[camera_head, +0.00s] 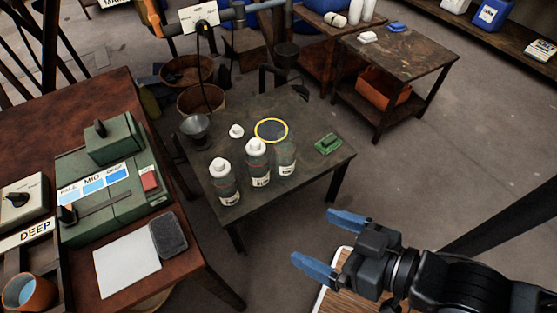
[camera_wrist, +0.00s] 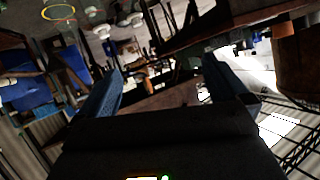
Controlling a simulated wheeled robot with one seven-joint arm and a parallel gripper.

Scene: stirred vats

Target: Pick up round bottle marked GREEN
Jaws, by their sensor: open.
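Three round bottles with pale labels stand upright in a row on a dark table (camera_head: 310,165) in the head view: a left bottle (camera_head: 223,184), a middle bottle (camera_head: 258,168) and a right bottle (camera_head: 286,160). The left and middle ones have white caps; the right one looks clear, with no white cap visible. Their labels are too small to read, so I cannot tell which is marked GREEN. My gripper (camera_head: 328,243) is open and empty, to the right of and nearer than that table, apart from the bottles. Its blue fingers also show in the wrist view (camera_wrist: 165,88).
A yellow-rimmed ring (camera_head: 271,130), a white cap-like piece (camera_head: 236,131), a metal funnel (camera_head: 196,128) and a green block (camera_head: 328,143) share the table. A brown desk (camera_head: 200,262) with a green control box (camera_head: 115,205) stands at left. Open floor lies right of the table.

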